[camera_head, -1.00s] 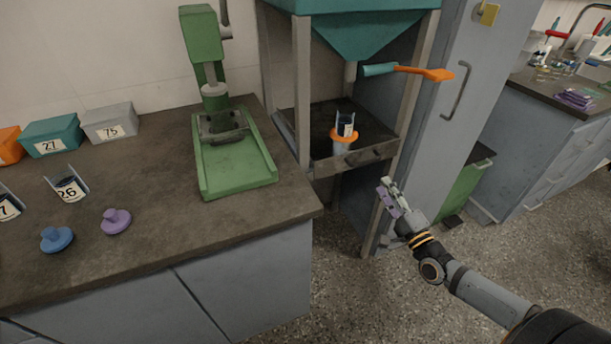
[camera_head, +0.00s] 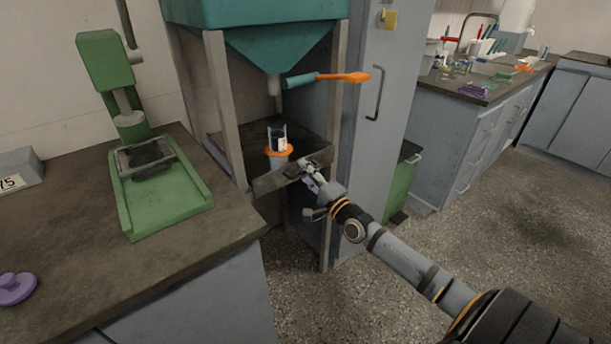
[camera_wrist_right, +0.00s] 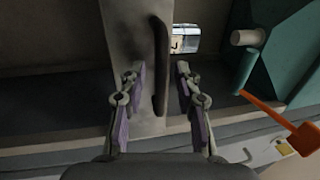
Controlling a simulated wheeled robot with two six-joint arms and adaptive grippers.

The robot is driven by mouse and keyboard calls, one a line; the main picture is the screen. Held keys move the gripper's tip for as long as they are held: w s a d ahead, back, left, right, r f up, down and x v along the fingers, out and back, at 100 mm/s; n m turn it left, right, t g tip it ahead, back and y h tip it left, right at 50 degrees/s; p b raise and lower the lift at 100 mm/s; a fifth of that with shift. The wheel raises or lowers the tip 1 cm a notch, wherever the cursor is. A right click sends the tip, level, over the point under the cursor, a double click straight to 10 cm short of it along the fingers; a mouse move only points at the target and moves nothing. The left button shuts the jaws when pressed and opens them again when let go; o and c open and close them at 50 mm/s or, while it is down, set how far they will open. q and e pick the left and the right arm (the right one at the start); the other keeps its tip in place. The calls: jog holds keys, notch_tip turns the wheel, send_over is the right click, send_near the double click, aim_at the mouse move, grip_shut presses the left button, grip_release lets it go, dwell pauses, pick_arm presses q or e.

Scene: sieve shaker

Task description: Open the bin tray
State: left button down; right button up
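The bin tray (camera_head: 268,183) is a grey-brown drawer under the teal hopper, and a clear cup with an orange ring (camera_head: 279,151) stands in it. Its front also shows in the right wrist view (camera_wrist_right: 134,50). The dark bar handle (camera_wrist_right: 161,62) shows there between the two fingers of my right gripper (camera_wrist_right: 162,70), with gaps on both sides. My right gripper (camera_head: 314,172) is open at the tray's front and hides the handle in the head view. The tray appears pushed in. My left gripper is out of view.
An orange-tipped lever (camera_head: 344,77) sticks out from the teal hopper (camera_head: 290,45) above the tray. The frame's front post (camera_head: 327,240) and a grey cabinet (camera_head: 372,130) stand close by. A worktop with a green press (camera_head: 160,190) is at left. The floor in front is clear.

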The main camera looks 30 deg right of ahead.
grip_shut()
